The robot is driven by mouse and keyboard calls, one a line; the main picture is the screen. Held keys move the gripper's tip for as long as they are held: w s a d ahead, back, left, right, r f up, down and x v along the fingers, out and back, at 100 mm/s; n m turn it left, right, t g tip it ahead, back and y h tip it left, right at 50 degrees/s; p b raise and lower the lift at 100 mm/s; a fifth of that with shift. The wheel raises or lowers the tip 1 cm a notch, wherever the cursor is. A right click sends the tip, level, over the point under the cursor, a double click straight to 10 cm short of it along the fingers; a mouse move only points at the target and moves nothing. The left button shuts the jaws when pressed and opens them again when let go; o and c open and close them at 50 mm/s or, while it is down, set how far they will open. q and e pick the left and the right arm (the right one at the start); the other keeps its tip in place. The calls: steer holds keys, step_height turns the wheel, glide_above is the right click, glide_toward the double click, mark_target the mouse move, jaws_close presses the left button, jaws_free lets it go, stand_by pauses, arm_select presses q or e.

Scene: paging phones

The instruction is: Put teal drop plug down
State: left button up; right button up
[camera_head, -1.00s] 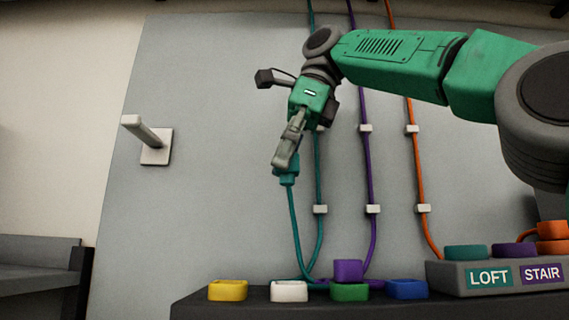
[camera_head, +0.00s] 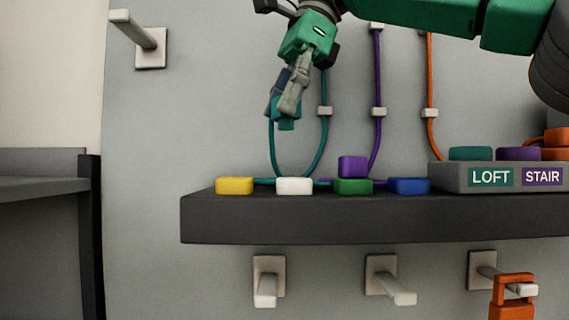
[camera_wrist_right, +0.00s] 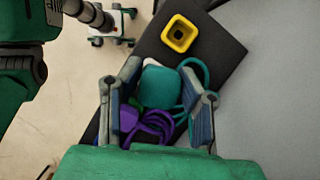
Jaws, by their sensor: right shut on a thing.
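The teal drop plug (camera_head: 286,124) is held in my right gripper (camera_head: 287,99), in the air above the white block (camera_head: 294,186) in the head view. Its teal cable (camera_head: 272,150) hangs down in a loop and rises again along the wall. In the right wrist view, the plug (camera_wrist_right: 160,88) sits between the two fingers of my right gripper (camera_wrist_right: 162,104). The fingers hide part of the plug in the head view. My left gripper is not in view.
The dark shelf (camera_head: 320,218) bears yellow (camera_head: 234,186), green (camera_head: 353,187) and blue (camera_head: 409,186) blocks. A purple plug (camera_head: 353,166) is on the green one. A grey LOFT/STAIR unit (camera_head: 450,178) stands right. Pegs (camera_head: 268,280) stick out below; an orange plug (camera_head: 513,290) hangs right.

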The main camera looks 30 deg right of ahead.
steer(key=shift+s+a+f, duration=0.1)
steer(key=shift+s+f, duration=0.05)
steer(key=shift+f, duration=0.45)
steer(key=shift+s+f, duration=0.15)
steer(key=shift+f, duration=0.4)
steer(key=f, duration=0.1)
steer(key=d+f, duration=0.1)
steer(key=f, duration=0.1)
steer(key=d+f, duration=0.1)
steer(key=f, duration=0.1)
steer(key=shift+w+d, duration=0.25)
jaws_close()
steer(key=shift+s+a+f, duration=0.1)
steer(key=shift+a+f, duration=0.05)
steer(key=shift+a, duration=0.55)
steer(key=o, duration=1.2)
jaws_free()
steer(key=shift+a, duration=0.2)
steer(key=shift+c, duration=0.2)
steer(key=shift+a, duration=0.1)
steer(key=shift+d+r, duration=0.45)
steer(key=shift+d, duration=0.25)
steer(key=v, duration=1.1)
steer(key=shift+a+r, duration=0.2)
steer(key=shift+a, duration=0.15)
